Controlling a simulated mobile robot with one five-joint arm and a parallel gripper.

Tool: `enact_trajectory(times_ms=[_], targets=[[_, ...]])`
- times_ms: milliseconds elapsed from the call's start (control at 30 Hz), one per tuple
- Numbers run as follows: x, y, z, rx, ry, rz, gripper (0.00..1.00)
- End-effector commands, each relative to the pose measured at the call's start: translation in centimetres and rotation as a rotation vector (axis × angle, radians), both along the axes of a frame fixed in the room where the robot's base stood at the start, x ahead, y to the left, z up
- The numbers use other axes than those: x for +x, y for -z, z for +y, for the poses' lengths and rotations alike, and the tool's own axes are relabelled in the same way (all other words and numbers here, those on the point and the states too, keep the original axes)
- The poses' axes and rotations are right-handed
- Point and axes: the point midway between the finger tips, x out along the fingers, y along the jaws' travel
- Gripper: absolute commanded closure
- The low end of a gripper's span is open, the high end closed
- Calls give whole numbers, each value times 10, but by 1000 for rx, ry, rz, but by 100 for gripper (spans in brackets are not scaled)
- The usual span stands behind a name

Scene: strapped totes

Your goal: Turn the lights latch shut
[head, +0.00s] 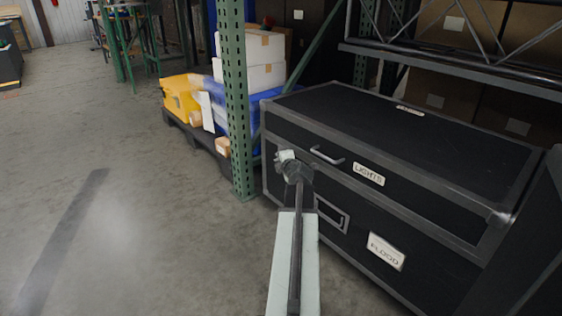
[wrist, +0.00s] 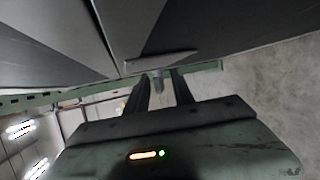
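The black case with grey edging (head: 420,185) carries a white LIGHTS label (head: 369,174) on its upper front. A grey bar handle (head: 327,155) sits left of that label. My gripper (head: 290,163) is at the left end of this front and hides part of it. In the wrist view my gripper's two fingers (wrist: 160,90) stand apart. A small grey peg-like piece (wrist: 157,80), seemingly the latch, shows between their tips, below a flat grey plate (wrist: 160,63). I cannot tell whether the fingers touch it.
A FLOOD label (head: 386,251) and a recessed frame (head: 331,214) are on the lower front. A green rack post (head: 237,110) stands close to the left of the case. A dark pallet (head: 197,136) with boxes is behind it. The floor (head: 110,220) at left is clear.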

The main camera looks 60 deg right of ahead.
Motion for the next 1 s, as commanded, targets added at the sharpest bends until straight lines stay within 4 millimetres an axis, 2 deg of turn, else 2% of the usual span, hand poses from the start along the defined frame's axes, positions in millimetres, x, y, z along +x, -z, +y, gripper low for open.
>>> enact_trajectory(times_ms=[267, 633, 900, 933, 1000], targets=[[-5, -4, 5, 0, 0, -1, 71], [-51, -28, 48, 0, 1, -1, 71], [-54, -27, 50, 0, -1, 0, 71], [-54, -27, 50, 0, -1, 0, 76], [-47, -28, 55, 15, -10, -4, 96]])
